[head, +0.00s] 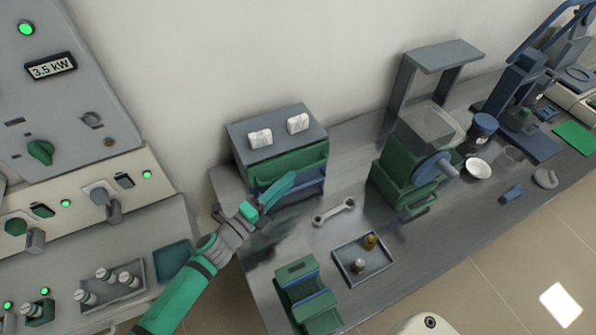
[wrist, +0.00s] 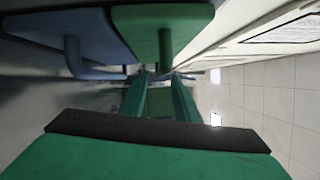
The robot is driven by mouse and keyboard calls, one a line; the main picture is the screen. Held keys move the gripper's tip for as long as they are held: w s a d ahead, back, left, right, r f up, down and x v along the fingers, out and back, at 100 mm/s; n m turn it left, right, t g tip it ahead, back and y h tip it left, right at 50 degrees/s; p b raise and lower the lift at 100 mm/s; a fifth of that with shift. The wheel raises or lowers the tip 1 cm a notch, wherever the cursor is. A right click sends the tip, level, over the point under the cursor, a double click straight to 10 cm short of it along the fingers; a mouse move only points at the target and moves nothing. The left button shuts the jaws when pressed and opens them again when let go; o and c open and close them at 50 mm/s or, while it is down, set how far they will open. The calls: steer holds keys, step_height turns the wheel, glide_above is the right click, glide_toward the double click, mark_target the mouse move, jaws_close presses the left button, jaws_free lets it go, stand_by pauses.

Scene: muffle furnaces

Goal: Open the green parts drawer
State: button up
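The green parts drawer (head: 302,159) is the upper drawer of a small grey cabinet (head: 238,131) at the back of the bench, and looks closed. A blue drawer (head: 312,184) sits below it. In the wrist view the green drawer front (wrist: 190,14) is at the top with its handle (wrist: 165,47) standing out, and the blue drawer (wrist: 60,30) is to its left. My gripper (head: 283,187) is in front of the drawers. Its green fingers (wrist: 160,80) are apart, with their tips near the green handle. I cannot tell whether they touch it.
Two white objects (head: 260,138) (head: 298,123) lie on the cabinet. A wrench (head: 334,211), a grey tray (head: 350,273) with small parts and a green machine (head: 405,178) are to the right. A green holder (head: 297,271) stands in front. A furnace (head: 75,95) is on the left.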

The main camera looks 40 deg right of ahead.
mark_target(297, 171)
steer(key=shift+w+d+r, duration=0.1)
steer(key=shift+w+d, duration=0.1)
steer(key=shift+d, duration=0.65)
steer(key=shift+w+d+r, duration=0.1)
steer(key=shift+w+d, duration=0.05)
steer(key=shift+d, duration=0.75)
steer(key=shift+w+d, duration=0.2)
steer(key=shift+d, duration=0.65)
steer(key=shift+c, duration=0.4)
steer(key=shift+s, duration=0.1)
jaws_close()
